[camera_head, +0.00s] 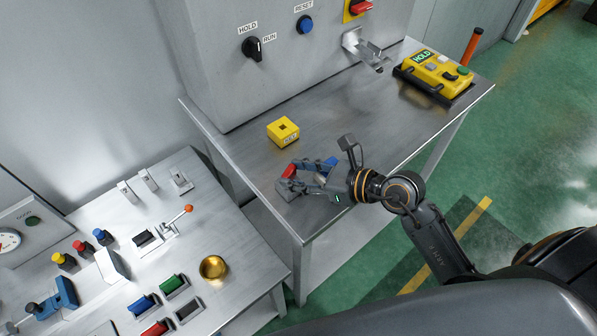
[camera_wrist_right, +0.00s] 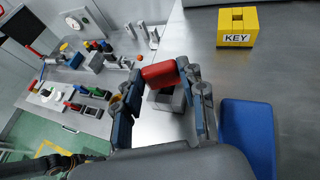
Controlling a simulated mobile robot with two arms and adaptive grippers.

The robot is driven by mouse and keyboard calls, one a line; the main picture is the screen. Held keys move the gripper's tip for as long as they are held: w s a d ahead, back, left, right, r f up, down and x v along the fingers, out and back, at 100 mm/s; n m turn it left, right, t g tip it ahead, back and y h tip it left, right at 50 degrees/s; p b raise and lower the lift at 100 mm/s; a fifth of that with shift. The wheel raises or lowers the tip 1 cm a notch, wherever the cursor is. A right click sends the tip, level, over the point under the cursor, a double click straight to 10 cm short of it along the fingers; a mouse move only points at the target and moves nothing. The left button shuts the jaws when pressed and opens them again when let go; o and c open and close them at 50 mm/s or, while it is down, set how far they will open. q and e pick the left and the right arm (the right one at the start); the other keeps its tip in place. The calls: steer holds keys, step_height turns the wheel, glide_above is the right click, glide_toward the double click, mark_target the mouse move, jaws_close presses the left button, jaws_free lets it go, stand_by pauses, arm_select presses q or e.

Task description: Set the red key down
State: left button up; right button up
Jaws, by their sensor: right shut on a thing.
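The red key (camera_head: 289,171) is between the fingers of my right gripper (camera_head: 300,178), above the front left part of the metal table (camera_head: 330,120). In the right wrist view the red key (camera_wrist_right: 160,73) lies crosswise between the two fingertips of the right gripper (camera_wrist_right: 163,80), which is shut on it. A grey block (camera_wrist_right: 166,98) shows just below the key; I cannot tell whether it is part of the key. The yellow block marked KEY (camera_head: 283,132), with a dark opening on top, stands behind the gripper; it also shows in the right wrist view (camera_wrist_right: 237,27). My left gripper is not in view.
A grey cabinet (camera_head: 220,60) with a knob and blue button stands at the table's back. A yellow control box (camera_head: 436,72) sits at the right end. A lower side table (camera_head: 215,235) at left holds switches and a brass bowl (camera_head: 213,267). The table's middle is clear.

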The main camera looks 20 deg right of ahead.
steer(key=o, duration=1.1)
steer(key=shift+f, duration=0.1)
steer(key=shift+r, duration=0.2)
steer(key=shift+b+v, duration=1.55)
steer(key=shift+v, duration=4.5)
steer(key=shift+w, duration=0.1)
